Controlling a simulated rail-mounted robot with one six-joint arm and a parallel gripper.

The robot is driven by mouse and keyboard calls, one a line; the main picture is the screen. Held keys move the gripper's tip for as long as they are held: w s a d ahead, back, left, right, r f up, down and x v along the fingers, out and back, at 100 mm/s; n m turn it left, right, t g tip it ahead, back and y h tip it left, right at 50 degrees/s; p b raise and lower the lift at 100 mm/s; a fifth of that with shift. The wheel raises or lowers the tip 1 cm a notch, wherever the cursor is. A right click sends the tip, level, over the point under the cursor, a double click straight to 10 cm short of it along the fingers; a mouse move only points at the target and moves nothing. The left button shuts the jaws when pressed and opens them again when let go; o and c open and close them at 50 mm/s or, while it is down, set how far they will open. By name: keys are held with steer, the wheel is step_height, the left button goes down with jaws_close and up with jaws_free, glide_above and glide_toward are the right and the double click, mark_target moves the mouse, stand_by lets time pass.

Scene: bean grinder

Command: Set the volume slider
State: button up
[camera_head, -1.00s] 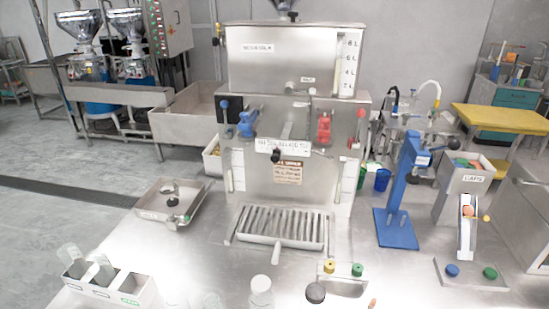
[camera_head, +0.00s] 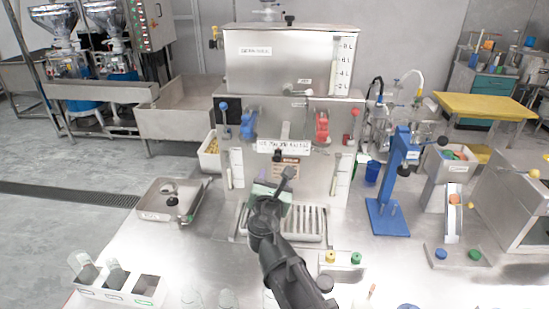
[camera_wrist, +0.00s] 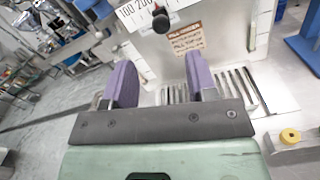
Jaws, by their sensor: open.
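The volume slider is a dark knob (camera_wrist: 161,20) just under the white numbered scale plate (camera_head: 283,147) on the front of the steel filling machine (camera_head: 290,60). In the wrist view the plate (camera_wrist: 140,8) shows "100 200", and the knob stands close to it. In the head view my arm covers part of the machine's lower front. My gripper (camera_wrist: 160,85) is open and empty, its two purple fingers apart below the knob and not touching it. In the head view my gripper (camera_head: 272,188) is in front of the machine, above the slatted drip tray (camera_head: 312,225).
Red (camera_head: 322,122) and blue (camera_head: 247,122) valve handles flank the scale above. A steel tray (camera_head: 168,200) stands at left, a blue press (camera_head: 395,185) at right. Yellow (camera_head: 331,256) and green (camera_head: 355,258) knobs sit at the front. A white bin (camera_head: 120,284) stands front left.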

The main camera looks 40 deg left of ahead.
mark_target(277, 159)
steer(key=x, duration=1)
steer(key=shift+w, duration=0.2)
steer(key=shift+s, duration=0.1)
jaws_close()
